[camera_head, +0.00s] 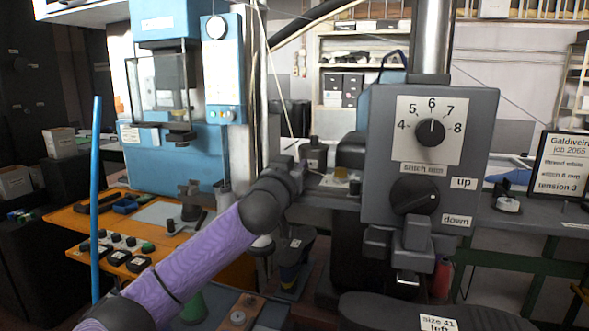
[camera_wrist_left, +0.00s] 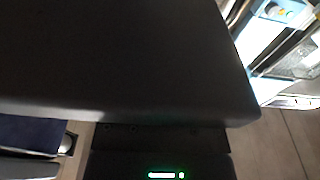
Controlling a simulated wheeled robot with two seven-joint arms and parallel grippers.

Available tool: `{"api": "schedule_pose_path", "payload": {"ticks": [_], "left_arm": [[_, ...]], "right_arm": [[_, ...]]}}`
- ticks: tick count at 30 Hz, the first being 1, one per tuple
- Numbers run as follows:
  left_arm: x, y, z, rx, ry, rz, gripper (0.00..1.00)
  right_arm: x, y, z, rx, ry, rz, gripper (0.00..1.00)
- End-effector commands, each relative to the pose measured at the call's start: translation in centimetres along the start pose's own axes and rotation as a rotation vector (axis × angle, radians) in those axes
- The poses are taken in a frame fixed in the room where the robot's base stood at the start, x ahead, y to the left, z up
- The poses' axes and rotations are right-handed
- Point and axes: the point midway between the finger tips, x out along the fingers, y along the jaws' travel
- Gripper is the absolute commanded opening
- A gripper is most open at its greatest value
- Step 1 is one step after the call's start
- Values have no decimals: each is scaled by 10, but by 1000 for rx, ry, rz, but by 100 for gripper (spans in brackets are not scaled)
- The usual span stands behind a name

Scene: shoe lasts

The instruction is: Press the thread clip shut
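The thread clip cannot be made out for certain. A pale thread (camera_head: 275,75) runs down from the top toward a small dark fitting (camera_head: 314,152) on the machine's arm, left of the grey machine head (camera_head: 429,160). My left arm, in a purple sleeve, reaches up from the lower left. My left gripper (camera_head: 297,174) is at its end, just below that fitting; contact cannot be told. Its fingers are too small and dark to read. In the left wrist view a large dark surface fills most of the picture and no fingertips show. My right gripper is not in view.
The head carries a stitch dial (camera_head: 431,132) and an up/down knob (camera_head: 415,195). An orange bench (camera_head: 70,217) with buttons and a blue machine (camera_head: 175,150) stand left. A dark shoe last (camera_head: 385,312) lies in front. A job sign (camera_head: 562,165) stands right.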

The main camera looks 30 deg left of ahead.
Motion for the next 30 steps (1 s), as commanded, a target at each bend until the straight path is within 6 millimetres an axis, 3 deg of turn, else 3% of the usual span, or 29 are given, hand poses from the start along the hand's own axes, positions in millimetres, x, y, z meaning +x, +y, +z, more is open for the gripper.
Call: {"api": "schedule_pose_path", "payload": {"ticks": [1, 3, 14, 24, 30], "left_arm": [[0, 0, 0, 0, 0, 0, 42], [0, 0, 0, 0, 0, 0, 56], [-5, 0, 1, 1, -1, 0, 56], [-71, 0, 3, 4, -3, 1, 56], [-96, 0, 2, 2, -2, 0, 56]], "right_arm": [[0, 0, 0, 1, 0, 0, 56], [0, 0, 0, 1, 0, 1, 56], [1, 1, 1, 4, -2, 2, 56], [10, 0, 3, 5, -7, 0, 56], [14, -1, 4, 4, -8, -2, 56]]}}
